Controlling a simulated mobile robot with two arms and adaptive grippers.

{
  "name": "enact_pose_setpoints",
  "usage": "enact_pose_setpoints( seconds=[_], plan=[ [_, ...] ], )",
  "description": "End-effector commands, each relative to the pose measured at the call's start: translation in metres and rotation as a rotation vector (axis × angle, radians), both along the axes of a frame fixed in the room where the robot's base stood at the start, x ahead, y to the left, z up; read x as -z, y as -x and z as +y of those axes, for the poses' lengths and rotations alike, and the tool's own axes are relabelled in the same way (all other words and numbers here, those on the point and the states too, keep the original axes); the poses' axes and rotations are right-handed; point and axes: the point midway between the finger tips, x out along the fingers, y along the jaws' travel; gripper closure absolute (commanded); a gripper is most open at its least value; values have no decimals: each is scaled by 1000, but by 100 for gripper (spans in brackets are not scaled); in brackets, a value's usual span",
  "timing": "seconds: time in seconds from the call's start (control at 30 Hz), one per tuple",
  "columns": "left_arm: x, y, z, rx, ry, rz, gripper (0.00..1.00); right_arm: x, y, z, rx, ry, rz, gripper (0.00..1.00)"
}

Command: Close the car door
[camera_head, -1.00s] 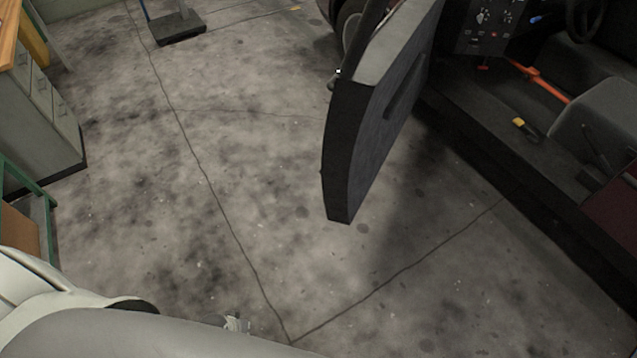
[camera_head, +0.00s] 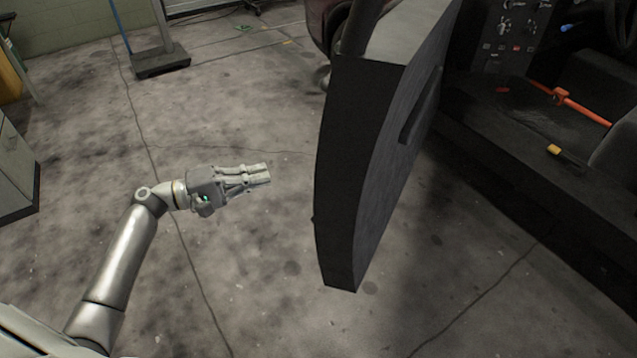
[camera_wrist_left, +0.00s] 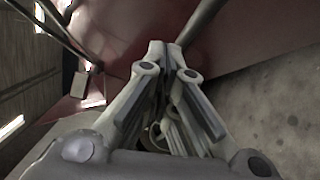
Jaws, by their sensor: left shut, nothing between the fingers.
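The car door (camera_head: 365,160) stands open in the middle of the head view, its dark edge facing me and its inner side with a handle facing right toward the car interior. My left gripper (camera_head: 268,172) is shut and empty. It is left of the door, apart from it, with its fingers pointing right toward the door. In the left wrist view the closed fingers (camera_wrist_left: 172,50) show in front of a dark red panel (camera_wrist_left: 120,30), which looks like car bodywork. My right gripper is not in view.
The car interior (camera_head: 530,130) with an orange bar (camera_head: 565,98) and a seat lies at the right. A wheeled stand base (camera_head: 160,62) stands at the back left, and a grey cabinet (camera_head: 15,170) at the left edge. The concrete floor between cabinet and door is clear.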

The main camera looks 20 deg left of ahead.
Motion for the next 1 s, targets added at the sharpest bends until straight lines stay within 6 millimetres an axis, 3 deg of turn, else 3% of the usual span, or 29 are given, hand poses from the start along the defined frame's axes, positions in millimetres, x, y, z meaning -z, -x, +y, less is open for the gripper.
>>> enact_pose_setpoints(
  seconds=[0.27, 0.67, 0.8, 1.0],
  plan=[
    [-14, -9, -18, 23, 23, -29, 100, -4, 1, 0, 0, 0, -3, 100],
    [-18, -59, -84, 22, 23, -28, 100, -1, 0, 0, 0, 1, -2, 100],
    [-18, -53, -106, 21, 22, -25, 100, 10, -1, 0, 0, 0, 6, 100],
    [-18, -52, -119, 20, 21, -25, 100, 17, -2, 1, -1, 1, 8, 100]
  ],
)
